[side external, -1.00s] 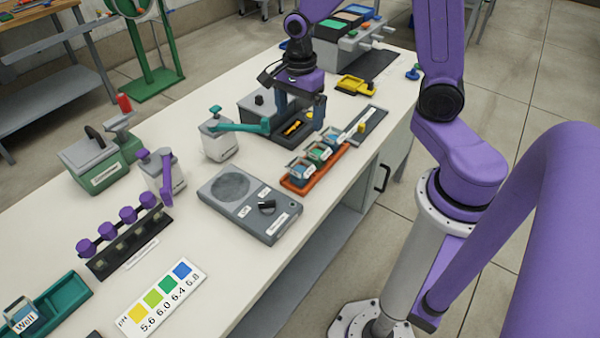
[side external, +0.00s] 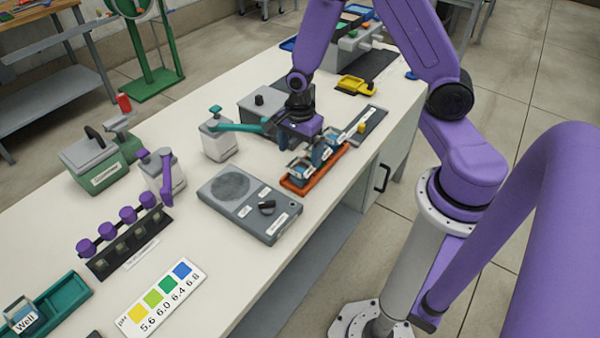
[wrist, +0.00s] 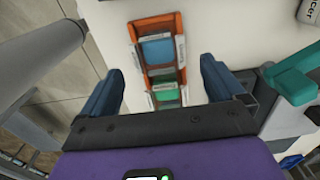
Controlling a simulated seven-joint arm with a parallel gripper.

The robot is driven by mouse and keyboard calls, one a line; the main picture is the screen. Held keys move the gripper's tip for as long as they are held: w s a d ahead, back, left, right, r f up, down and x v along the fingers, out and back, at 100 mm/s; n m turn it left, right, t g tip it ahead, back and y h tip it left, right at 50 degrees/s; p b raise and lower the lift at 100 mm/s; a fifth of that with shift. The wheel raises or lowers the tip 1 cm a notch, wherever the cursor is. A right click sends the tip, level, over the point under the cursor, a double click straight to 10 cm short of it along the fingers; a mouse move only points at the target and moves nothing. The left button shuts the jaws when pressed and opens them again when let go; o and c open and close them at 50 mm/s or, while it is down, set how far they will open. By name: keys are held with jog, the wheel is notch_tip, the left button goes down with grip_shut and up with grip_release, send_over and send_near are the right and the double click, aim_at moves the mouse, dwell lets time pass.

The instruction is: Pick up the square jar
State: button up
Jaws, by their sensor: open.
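Square jars with labelled sides stand in a row in an orange tray (side external: 330,168). The front jar (side external: 299,172) has blue contents; the others are mostly hidden behind my gripper in the side view. In the wrist view, a blue-topped jar (wrist: 157,50) and a green-topped jar (wrist: 166,95) show in the tray (wrist: 138,40). Another square jar marked "Well" (side external: 22,318) sits in a teal tray at the lower left. My gripper (side external: 298,145) is open, low over the orange tray. In the wrist view its blue fingers (wrist: 162,72) are spread either side of the row, holding nothing.
A grey box instrument (side external: 249,205) is in front of the tray. A yellow tray (side external: 356,84) lies behind. The table's right edge is near the orange tray.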

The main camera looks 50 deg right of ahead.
aim_at(300, 164)
jog(key=shift+s+a+f, duration=0.1)
jog(key=shift+f, duration=2.4)
jog(key=c, duration=1)
